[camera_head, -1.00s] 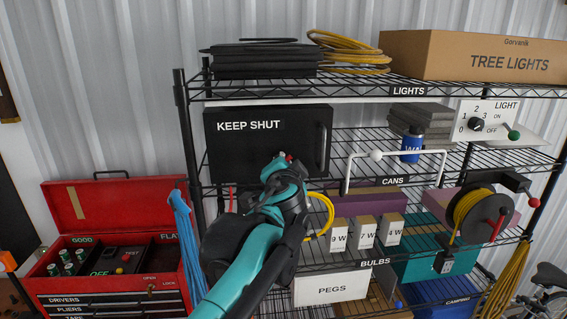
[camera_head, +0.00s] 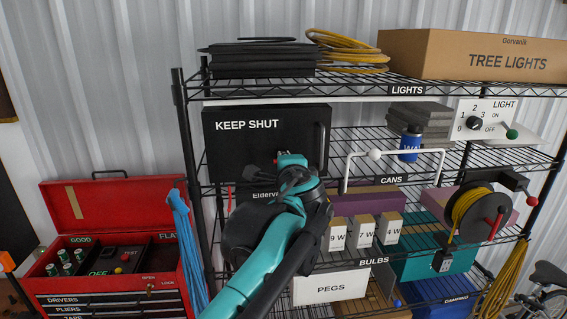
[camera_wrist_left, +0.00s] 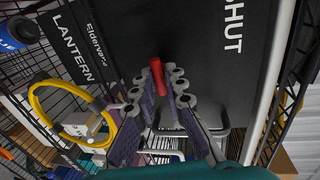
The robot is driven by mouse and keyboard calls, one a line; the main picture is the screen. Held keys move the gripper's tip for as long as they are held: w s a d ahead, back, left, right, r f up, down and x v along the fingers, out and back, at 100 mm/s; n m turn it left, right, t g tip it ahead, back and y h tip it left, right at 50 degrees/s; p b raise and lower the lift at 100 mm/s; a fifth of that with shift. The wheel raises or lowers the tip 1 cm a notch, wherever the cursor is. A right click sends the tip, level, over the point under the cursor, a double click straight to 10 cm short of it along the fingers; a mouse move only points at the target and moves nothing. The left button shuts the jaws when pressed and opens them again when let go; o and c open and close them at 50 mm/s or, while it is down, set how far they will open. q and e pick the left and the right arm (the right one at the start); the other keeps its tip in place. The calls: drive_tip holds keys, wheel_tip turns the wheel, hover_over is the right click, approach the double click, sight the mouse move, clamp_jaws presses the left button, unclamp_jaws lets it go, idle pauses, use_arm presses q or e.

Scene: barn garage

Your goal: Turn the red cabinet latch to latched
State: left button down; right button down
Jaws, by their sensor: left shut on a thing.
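The black cabinet (camera_head: 230,145) marked KEEP SHUT stands on the shelf, its door closed. It also fills much of the left wrist view (camera_wrist_left: 200,50). The red latch (camera_wrist_left: 156,68) is a short bar on its front, lengthwise up the picture in the left wrist view. My left gripper (camera_wrist_left: 166,80) is shut on the red latch, one finger on each side. My right gripper is in neither view.
The cabinet's bar handle (camera_head: 321,148) stands out to the right of my gripper. A lantern box (camera_wrist_left: 75,45) lies beside the cabinet in the wrist view. A yellow cable loop (camera_wrist_left: 35,100) is nearby. A white rail (camera_head: 395,153) and blue can (camera_head: 410,145) are farther right.

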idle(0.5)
use_arm(q)
drive_tip(key=c, duration=1.6)
unclamp_jaws()
drive_tip(key=shift+o, duration=0.2)
drive_tip(key=shift+s, duration=0.1)
drive_tip(key=v, duration=1.2)
drive_tip(key=shift+r, duration=0.1)
